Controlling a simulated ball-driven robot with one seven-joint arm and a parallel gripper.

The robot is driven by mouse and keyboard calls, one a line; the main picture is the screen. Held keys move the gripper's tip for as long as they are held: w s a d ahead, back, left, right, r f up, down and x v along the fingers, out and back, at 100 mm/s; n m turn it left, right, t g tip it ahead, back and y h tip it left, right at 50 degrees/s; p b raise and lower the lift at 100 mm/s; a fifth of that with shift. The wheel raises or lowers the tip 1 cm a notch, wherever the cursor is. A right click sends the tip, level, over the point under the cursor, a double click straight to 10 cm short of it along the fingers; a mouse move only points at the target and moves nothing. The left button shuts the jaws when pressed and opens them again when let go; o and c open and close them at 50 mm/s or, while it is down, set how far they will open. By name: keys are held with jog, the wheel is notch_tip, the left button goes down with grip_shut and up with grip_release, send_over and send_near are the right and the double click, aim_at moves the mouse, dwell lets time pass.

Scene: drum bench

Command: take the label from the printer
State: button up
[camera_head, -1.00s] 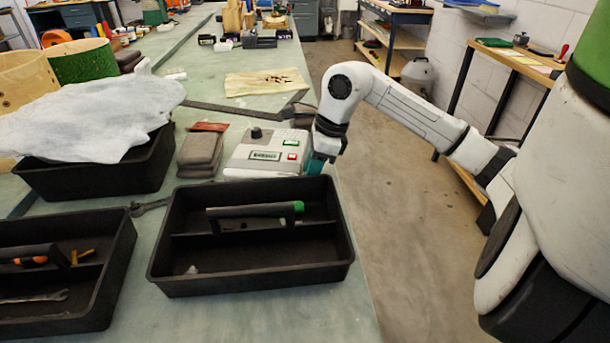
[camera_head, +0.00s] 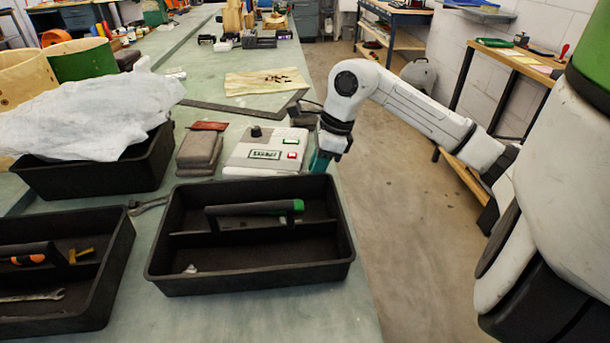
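The printer (camera_head: 262,150) is a pale box with a small display and a green and a red button, on the bench behind the middle black tray. My gripper (camera_head: 319,165) is teal and points down just right of the printer, at the bench's right edge. Its fingertips are small and partly hidden behind the tray's rear rim, so I cannot tell whether it is open or shut. I cannot make out a label at the printer or in the gripper.
A black tray (camera_head: 350,250) with a green-ended handle stands in front of the printer. Another tray (camera_head: 115,270) with tools is at the left. Grey pads (camera_head: 199,152) lie left of the printer. A white cloth (camera_head: 90,112) covers a bin. Floor (camera_head: 400,220) is clear to the right.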

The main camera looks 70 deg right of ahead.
jog(key=shift+s+d+b, duration=0.2)
jog(key=shift+s+b, duration=0.2)
jog(key=shift+s, duration=0.15)
jog(key=shift+s+d+b, duration=0.15)
jog(key=shift+s+b, duration=0.25)
jog(key=shift+s, duration=0.1)
jog(key=shift+r+p, duration=0.3)
jog(key=shift+r, duration=0.85)
dwell(0.7)
jog(key=shift+r+p, duration=0.8)
jog(key=shift+r, duration=1.55)
jog(key=shift+r, duration=0.1)
